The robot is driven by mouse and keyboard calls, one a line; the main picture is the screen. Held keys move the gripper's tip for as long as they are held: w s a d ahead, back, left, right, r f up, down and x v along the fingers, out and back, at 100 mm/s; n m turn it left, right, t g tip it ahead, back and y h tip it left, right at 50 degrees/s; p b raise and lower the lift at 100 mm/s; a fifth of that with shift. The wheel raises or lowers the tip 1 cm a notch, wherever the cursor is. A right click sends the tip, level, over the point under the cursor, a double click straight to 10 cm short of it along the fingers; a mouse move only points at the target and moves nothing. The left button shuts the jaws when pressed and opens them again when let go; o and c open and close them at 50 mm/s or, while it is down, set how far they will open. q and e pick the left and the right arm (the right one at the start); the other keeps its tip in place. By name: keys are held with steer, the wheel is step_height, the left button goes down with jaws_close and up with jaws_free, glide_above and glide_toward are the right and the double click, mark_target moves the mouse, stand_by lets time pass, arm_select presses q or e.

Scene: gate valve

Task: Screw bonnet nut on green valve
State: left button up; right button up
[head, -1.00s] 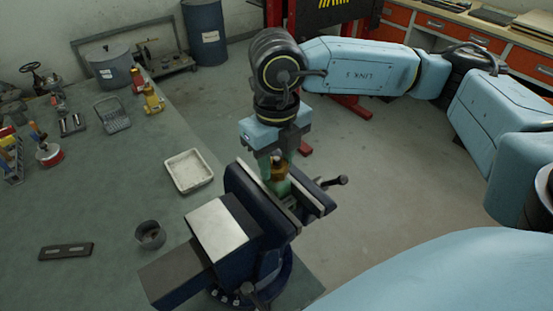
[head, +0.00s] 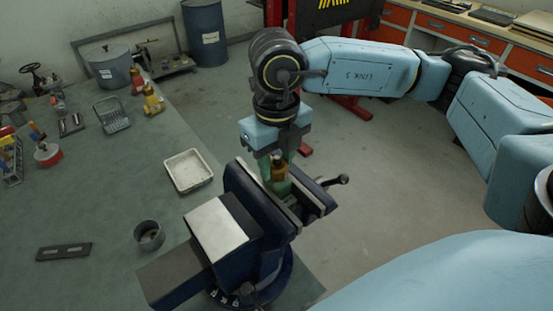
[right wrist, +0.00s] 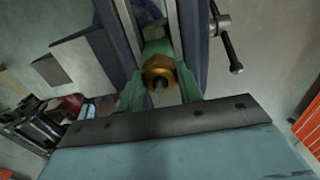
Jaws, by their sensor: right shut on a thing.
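The green valve (head: 280,188) is clamped upright in the jaws of the dark blue vise (head: 262,200). The brass bonnet nut (head: 278,171) sits at the top of the valve. In the right wrist view the nut (right wrist: 158,72) lies between the green fingers, with a grey stem end at its centre. My right gripper (head: 277,166) comes down from above and is shut on the nut. The fingers hide parts of the nut's sides, and I cannot tell how far the nut is threaded. My left gripper is not in view.
A white tray (head: 188,170), a round grey cup (head: 149,235) and a dark slotted plate (head: 64,251) lie on the green bench left of the vise. Several fittings and tools stand further back. The vise handle (head: 338,181) sticks out to the right.

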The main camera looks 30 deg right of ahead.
steer(key=o, duration=1.1)
steer(key=shift+r, duration=0.15)
steer(key=shift+r+p, duration=1.95)
steer(key=shift+r, duration=1.45)
